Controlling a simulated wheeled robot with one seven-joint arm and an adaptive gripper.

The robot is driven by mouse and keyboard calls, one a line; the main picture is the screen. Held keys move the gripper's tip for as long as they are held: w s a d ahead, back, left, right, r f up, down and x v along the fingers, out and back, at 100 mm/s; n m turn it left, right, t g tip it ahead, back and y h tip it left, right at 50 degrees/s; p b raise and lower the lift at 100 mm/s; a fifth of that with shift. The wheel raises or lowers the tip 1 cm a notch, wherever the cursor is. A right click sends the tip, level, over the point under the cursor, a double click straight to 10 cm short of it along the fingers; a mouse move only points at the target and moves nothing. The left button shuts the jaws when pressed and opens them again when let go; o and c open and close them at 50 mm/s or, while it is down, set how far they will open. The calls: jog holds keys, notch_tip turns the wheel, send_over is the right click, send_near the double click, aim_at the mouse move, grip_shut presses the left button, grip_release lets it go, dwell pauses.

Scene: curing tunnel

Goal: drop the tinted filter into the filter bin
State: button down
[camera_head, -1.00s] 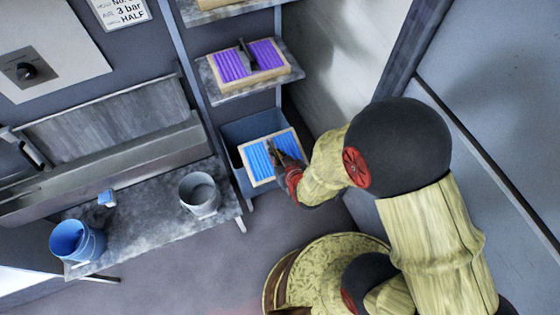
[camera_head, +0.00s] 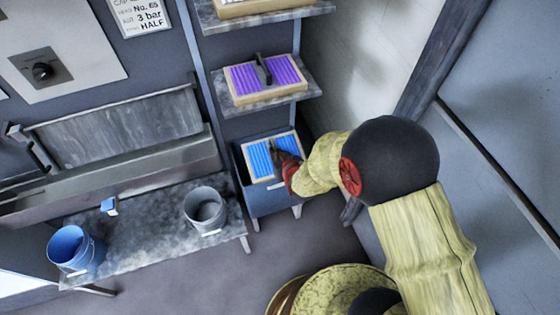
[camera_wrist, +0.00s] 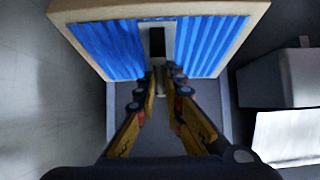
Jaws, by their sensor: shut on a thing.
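The blue pleated filter (camera_head: 257,159) in a pale wooden frame is held by my gripper (camera_head: 278,152). In the wrist view, my gripper (camera_wrist: 160,82) is shut on the grey handle at the middle of the filter (camera_wrist: 105,46). The blue-grey bin (camera_head: 271,202) stands on the floor under the shelves. The filter is at the bin's mouth and covers most of it in the head view. I cannot tell exactly how far above the rim it is. In the wrist view a bin wall (camera_wrist: 114,112) shows below the filter, around the fingers.
A purple pleated filter (camera_head: 242,77) with a dark handle lies on the shelf (camera_head: 308,93) above the bin. A grey bucket (camera_head: 205,207), a blue bucket (camera_head: 73,248) and a small blue item (camera_head: 108,205) stand on the bench (camera_head: 140,235) to the left.

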aim_at(273, 144)
jog(key=w+b, duration=0.1)
jog(key=w, duration=0.1)
jog(key=w+a+f+b, duration=0.1)
jog(key=w, duration=0.1)
jog(key=w+b, duration=0.1)
jog(key=w, duration=0.1)
jog(key=shift+a+f, duration=0.35)
jog(key=shift+w+a+f+b, duration=0.1)
jog(key=shift+w+a+b, duration=0.15)
jog(key=shift+w+b, duration=0.6)
jog(key=shift+w, duration=0.1)
jog(key=c, duration=1.8)
grip_release()
jog(key=v, duration=1.1)
jog(key=shift+s+r, duration=0.2)
jog(key=shift+s, duration=0.1)
jog(key=shift+s+d, duration=0.1)
